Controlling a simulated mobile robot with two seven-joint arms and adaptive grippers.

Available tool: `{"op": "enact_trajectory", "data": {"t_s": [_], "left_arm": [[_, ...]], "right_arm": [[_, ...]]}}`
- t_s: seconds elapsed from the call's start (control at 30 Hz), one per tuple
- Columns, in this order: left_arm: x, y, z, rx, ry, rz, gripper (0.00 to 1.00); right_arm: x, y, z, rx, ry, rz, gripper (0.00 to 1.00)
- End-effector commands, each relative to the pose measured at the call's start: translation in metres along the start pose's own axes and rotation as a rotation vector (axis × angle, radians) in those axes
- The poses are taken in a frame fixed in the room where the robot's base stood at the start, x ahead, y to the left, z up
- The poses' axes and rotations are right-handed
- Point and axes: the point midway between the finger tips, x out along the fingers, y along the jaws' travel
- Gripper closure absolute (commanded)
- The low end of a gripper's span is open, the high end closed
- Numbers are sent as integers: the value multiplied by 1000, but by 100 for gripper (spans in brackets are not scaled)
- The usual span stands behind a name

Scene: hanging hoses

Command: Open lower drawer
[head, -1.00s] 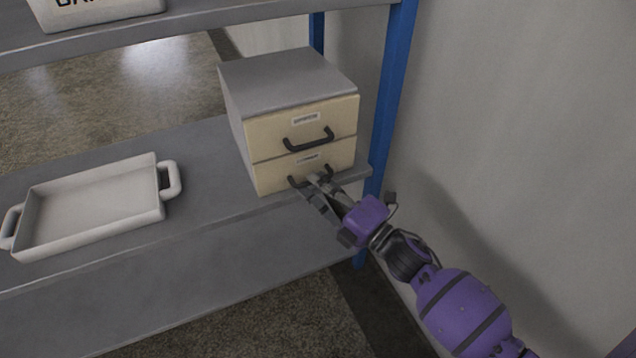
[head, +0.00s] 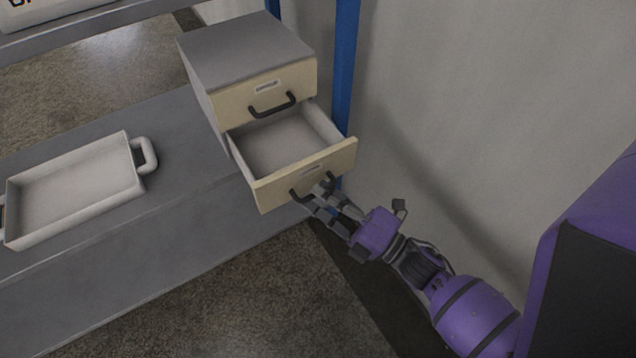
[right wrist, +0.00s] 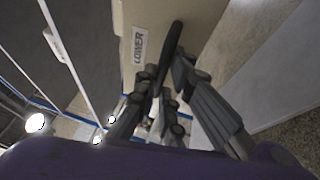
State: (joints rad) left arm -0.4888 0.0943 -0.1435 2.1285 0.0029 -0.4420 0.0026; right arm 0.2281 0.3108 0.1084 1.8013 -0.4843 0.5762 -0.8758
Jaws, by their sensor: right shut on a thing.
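The lower drawer (head: 277,192) of a small grey two-drawer cabinet (head: 244,52) is pulled well out, and its inside looks empty. Its cream front carries a dark handle. My right gripper (head: 322,190) is shut on that handle (head: 299,191) in the head view. In the right wrist view the fingers (right wrist: 165,85) close around the dark handle (right wrist: 172,45), beside a label reading "LOWER" (right wrist: 138,46). The upper drawer (head: 264,93) is closed, with its own dark handle. My left gripper is not in view.
The cabinet stands on a grey shelf (head: 130,235). A white tray (head: 72,187) with handles lies to its left. A blue post (head: 346,70) and a pale wall (head: 450,110) are to the right. Open floor (head: 260,300) lies in front.

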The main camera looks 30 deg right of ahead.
Motion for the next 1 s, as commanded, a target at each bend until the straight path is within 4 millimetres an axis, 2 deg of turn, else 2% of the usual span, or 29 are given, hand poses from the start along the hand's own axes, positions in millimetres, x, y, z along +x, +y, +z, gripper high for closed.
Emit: {"op": "enact_trajectory", "data": {"t_s": [0.27, 0.3, 0.33, 0.67, 0.83, 1.0], "left_arm": [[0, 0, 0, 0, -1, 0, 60], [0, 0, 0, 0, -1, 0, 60], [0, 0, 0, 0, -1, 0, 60], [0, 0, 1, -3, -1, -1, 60], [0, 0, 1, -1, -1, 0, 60], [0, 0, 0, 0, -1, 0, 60]], "right_arm": [[0, 1, 1, 3, -1, 3, 100], [0, 1, 1, 3, -1, 3, 86], [0, 1, 1, 2, -1, 3, 83], [-1, 0, 0, 1, -1, 1, 83], [-20, -1, 1, 1, -2, -2, 83], [-57, -1, 1, 1, -3, -4, 83]]}}
